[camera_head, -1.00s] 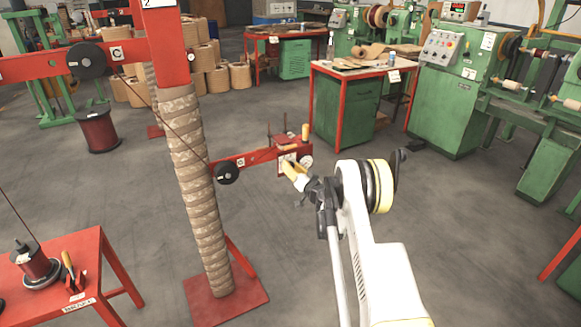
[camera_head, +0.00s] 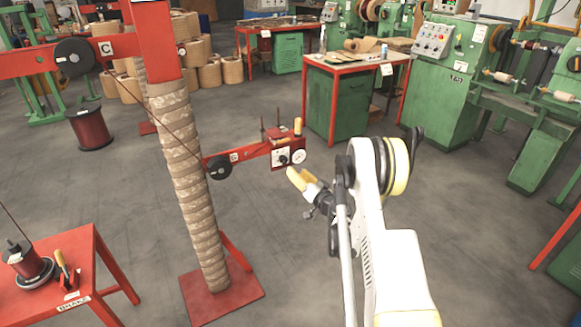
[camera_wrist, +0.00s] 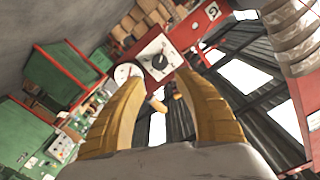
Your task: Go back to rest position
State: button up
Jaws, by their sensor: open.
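My gripper (camera_head: 298,178) has yellow fingers and hangs in the air just in front of the red arm (camera_head: 240,156) that stands out from the wrapped column (camera_head: 183,170). In the wrist view my gripper (camera_wrist: 165,95) has its two fingers spread apart with nothing between them. Beyond the fingertips shows a white panel with a black knob (camera_wrist: 158,61). A round white gauge (camera_wrist: 127,73) is beside it. The gripper appears apart from the panel.
A red table (camera_head: 85,262) with a wire spool (camera_head: 28,262) stands at lower left. A red-topped workbench (camera_head: 345,64) and green machines (camera_head: 450,75) stand behind at right. Open grey floor (camera_head: 480,230) lies to the right of my arm.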

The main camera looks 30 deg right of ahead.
jog(key=shift+s, duration=0.8)
jog(key=a+r+n+g+y, duration=0.2)
jog(key=a+r, duration=0.8)
jog(key=s+a+r+n+g+y, duration=0.15)
jog(key=s+a+r+g, duration=0.25)
jog(key=s+a+r, duration=0.55)
jog(key=s+a+n+g+h, duration=0.1)
jog(key=s+a+g, duration=0.1)
jog(key=s+a, duration=0.35)
jog(key=s+a+n+g, duration=0.1)
jog(key=s+a, duration=0.1)
jog(key=s, duration=0.7)
jog(key=s+f+g+h, duration=0.1)
jog(key=s, duration=0.6)
jog(key=s+d+f+g+h, duration=0.1)
jog(key=s+h, duration=0.1)
jog(key=s, duration=0.6)
jog(key=shift+d+f, duration=0.25)
